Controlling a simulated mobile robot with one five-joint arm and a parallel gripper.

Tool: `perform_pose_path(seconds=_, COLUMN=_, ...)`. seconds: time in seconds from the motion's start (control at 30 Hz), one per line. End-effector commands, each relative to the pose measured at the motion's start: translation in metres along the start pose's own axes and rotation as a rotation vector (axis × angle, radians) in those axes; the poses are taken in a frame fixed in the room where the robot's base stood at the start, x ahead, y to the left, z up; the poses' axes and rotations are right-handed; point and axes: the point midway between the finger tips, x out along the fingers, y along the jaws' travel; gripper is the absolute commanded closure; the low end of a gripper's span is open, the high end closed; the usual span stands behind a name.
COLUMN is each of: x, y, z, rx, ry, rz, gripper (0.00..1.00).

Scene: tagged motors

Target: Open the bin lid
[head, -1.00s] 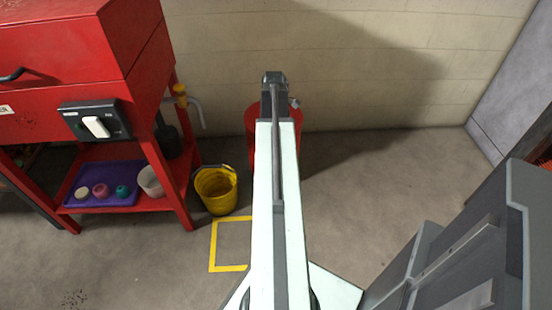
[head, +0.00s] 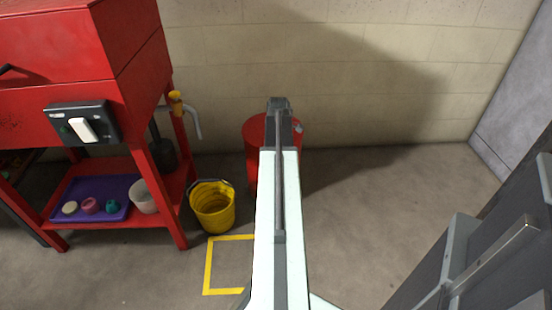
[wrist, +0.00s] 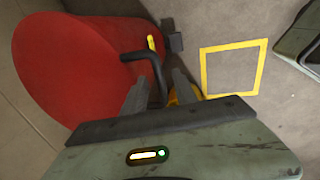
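The red round bin (head: 256,130) stands by the back wall, partly hidden behind my arm in the head view. In the wrist view the bin's red lid (wrist: 62,70) fills the left side and looks closed. A dark bent handle (wrist: 140,55) sticks out at the lid's edge. My gripper (wrist: 158,82) is open, and part of the handle shows between its fingers. I cannot tell whether the fingers touch it. In the head view the gripper's fingers are hidden behind the arm's end.
A yellow bucket (head: 212,207) stands left of the bin, next to a red workbench (head: 125,170) with a purple tray. A yellow floor square (head: 208,268) lies in front. A grey cabinet (head: 480,265) is at the right. The floor right of the bin is clear.

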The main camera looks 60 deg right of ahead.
Motion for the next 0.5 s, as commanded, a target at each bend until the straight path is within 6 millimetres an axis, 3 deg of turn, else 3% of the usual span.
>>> perform_pose_path(seconds=0.1, x=-0.0015, y=0.0002, z=-0.0002, rx=0.0, ry=0.0, rz=0.0, gripper=0.66)
perform_pose_path(seconds=0.23, x=-0.0015, y=0.0001, z=-0.0004, rx=0.0, ry=0.0, rz=0.0, gripper=1.0)
perform_pose_path(seconds=0.5, x=-0.0015, y=-0.0005, z=-0.0008, rx=-0.001, ry=0.0, rz=-0.002, gripper=1.0)
